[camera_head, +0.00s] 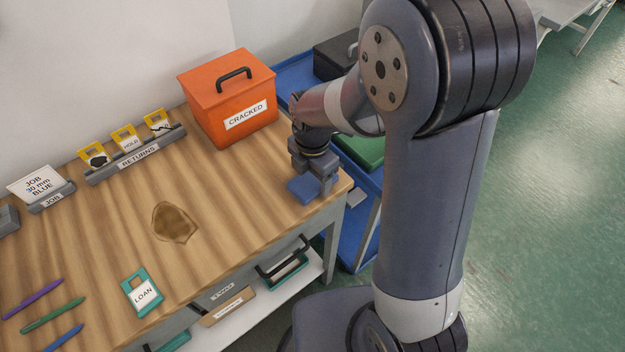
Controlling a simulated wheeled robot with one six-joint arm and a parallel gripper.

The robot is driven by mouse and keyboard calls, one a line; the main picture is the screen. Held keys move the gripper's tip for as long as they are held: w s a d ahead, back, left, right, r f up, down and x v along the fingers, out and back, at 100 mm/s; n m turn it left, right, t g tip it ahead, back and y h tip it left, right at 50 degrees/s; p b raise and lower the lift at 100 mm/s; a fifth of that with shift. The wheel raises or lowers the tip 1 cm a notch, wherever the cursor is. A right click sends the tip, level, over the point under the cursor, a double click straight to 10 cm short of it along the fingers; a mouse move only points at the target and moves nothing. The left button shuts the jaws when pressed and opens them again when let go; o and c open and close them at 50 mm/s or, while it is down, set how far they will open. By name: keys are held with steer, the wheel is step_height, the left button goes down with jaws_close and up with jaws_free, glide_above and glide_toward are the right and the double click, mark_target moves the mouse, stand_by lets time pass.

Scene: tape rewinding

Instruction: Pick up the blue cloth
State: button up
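The blue cloth (301,190) is a small, flat, folded-looking piece near the right front corner of the wooden bench top (240,230). My gripper (320,184) points down right at the cloth, its fingers over the cloth's right side. Part of the cloth is hidden behind the gripper. The gap between the fingers is too small to make out, so I cannot tell whether they grip the cloth.
An orange lidded box marked CRACKED (232,105) stands behind, left of my gripper. A RETURNS rack (135,160) with yellow tags, a brown stain (174,223), a teal LOAN tag (142,294) and several pens (53,315) are further left. A blue cart (360,225) stands right.

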mark_target(312, 179)
steer(key=c, duration=0.5)
steer(key=shift+c, duration=0.2)
step_height(312, 179, up, 10)
steer(key=o, duration=0.5)
steer(key=shift+c, duration=0.2)
steer(key=c, duration=0.4)
steer(key=shift+a, duration=0.1)
